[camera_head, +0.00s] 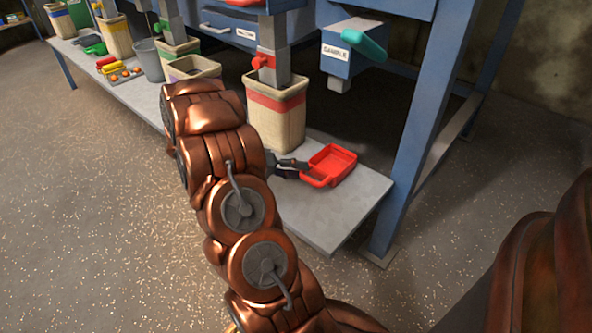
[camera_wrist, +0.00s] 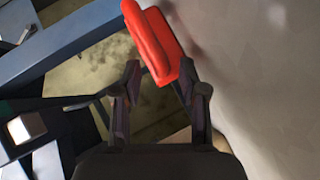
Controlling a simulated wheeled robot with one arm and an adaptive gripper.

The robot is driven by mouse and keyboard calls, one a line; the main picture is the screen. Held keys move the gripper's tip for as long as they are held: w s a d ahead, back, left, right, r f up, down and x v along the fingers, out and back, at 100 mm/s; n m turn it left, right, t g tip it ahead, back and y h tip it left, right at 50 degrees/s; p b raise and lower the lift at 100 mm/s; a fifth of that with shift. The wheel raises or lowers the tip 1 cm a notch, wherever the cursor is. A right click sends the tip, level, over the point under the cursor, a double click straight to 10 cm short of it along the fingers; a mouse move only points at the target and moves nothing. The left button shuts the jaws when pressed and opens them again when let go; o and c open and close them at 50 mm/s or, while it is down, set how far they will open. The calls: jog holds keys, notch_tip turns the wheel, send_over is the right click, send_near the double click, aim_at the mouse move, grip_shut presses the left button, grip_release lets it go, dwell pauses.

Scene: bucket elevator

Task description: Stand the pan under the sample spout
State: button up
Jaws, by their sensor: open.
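The red pan (camera_head: 335,162) lies on the low grey shelf, near its right end and beside the bin with the red band. The sample spout (camera_head: 340,84) hangs under the blue box labelled SAMPLE (camera_head: 336,57), higher up in the head view. A teal handle (camera_head: 364,45) is on that box. My gripper (camera_head: 301,171) is at the pan's near left side. In the wrist view my gripper (camera_wrist: 160,80) is open, with its fingers apart around the near end of the pan (camera_wrist: 152,38). I cannot tell whether they touch it.
The bin with the red band (camera_head: 277,110) stands left of the pan under another spout. A blue post (camera_head: 411,130) rises at the right end of the shelf (camera_head: 335,215). The shelf's front right corner is clear. Several bins and a grey bucket (camera_head: 147,60) stand farther left.

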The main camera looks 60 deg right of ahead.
jog(key=shift+p+v, duration=2.6)
jog(key=shift+v, duration=3.45)
